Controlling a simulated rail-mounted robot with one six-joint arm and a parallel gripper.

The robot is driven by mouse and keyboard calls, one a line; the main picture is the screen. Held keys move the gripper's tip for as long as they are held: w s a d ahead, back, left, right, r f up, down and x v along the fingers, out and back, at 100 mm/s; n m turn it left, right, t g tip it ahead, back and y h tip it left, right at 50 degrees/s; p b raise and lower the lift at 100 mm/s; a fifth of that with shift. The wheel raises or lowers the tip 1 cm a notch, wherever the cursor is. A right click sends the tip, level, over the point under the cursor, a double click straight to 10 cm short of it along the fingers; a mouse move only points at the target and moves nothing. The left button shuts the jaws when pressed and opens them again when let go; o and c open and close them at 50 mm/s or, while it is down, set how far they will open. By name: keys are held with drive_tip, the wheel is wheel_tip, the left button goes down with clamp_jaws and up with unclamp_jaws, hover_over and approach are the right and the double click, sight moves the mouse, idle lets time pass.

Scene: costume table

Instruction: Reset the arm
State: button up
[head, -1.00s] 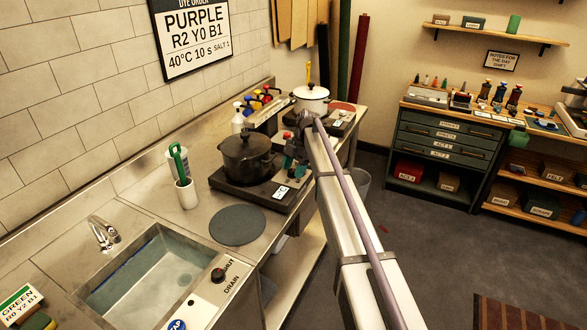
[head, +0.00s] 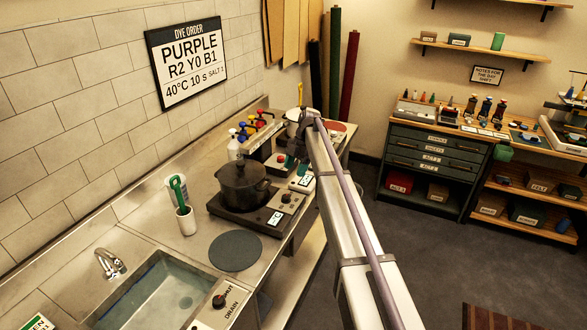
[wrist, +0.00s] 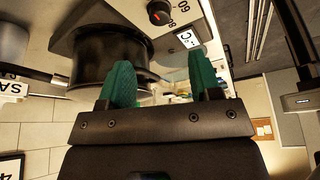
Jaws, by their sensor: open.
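My gripper (wrist: 161,82) is open and empty, its two teal fingers apart in the wrist view. In the head view my gripper (head: 296,164) is small and partly hidden by my arm. It is right of and beyond the black pot (head: 243,187), above the counter. The pot stands on a dark hot plate (head: 262,219) with a knob and a small °C display. In the wrist view the pot (wrist: 108,58) and the plate's knob (wrist: 159,12) appear behind the fingers, turned over.
A sink (head: 160,290), a grey round mat (head: 236,251) and a white cup with a green-handled tool (head: 186,222) are on the near counter. Colour-topped bottles (head: 255,130) and a white pot (head: 292,116) stand farther back. A drawer cabinet (head: 430,165) is across open floor.

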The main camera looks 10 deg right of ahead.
drive_tip(key=s+a+f+m+t+h+b, duration=0.1)
drive_tip(key=s+a+m+h, duration=0.1)
drive_tip(key=s+m, duration=1)
drive_tip(key=s+a+f+m+t+h, duration=0.1)
drive_tip(key=s+m, duration=1.1)
drive_tip(key=s, duration=1.7)
drive_tip(key=shift+s+a+f+h+b, duration=0.3)
drive_tip(key=shift+a+f+h+b, duration=0.1)
drive_tip(key=shift+a+f, duration=0.15)
